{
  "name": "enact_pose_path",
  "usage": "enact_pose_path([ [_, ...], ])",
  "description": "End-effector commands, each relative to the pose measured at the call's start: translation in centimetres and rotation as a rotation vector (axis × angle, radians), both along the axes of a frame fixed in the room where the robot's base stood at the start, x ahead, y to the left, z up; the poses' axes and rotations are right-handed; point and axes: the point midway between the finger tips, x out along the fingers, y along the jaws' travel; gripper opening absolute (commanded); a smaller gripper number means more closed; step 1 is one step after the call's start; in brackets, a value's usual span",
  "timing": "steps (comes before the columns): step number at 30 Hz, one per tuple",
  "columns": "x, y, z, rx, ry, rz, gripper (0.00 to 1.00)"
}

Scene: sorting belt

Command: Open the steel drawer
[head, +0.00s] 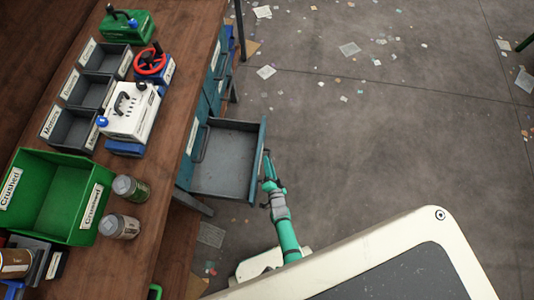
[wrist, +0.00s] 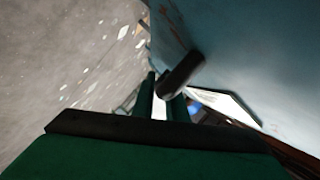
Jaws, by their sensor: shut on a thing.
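A drawer (head: 228,160) with a grey, empty interior stands pulled out from under the workbench in the head view. Its blue-green front panel (head: 257,158) faces right, and its outer face also fills the upper right of the wrist view (wrist: 255,50). My gripper (head: 267,163) is at the outside of this front. In the wrist view, my green gripper fingers (wrist: 162,98) are closed on the dark bar handle (wrist: 181,73). A white label (wrist: 228,103) shows on the panel, but its words cannot be read.
The wooden bench (head: 165,215) carries a green crate (head: 62,195), grey bins (head: 72,128), a white device (head: 130,112) and two jars (head: 130,188). More blue drawer fronts (head: 214,72) sit farther along. The concrete floor (head: 380,150) to the right is open, with scattered paper scraps.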

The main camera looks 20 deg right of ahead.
Motion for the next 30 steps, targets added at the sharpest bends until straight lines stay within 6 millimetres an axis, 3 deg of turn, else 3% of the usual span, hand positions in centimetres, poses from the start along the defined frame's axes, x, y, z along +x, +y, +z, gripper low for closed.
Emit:
enact_pose_path([
  [2, -0.2, 0.1, -0.2, -0.001, 0.003, 0.003, 0.2],
  [14, -0.5, 0.0, 0.0, -0.001, 0.001, 0.0, 0.2],
  [30, -8.7, 1.5, 1.8, 0.0, 0.004, 0.001, 0.2],
])
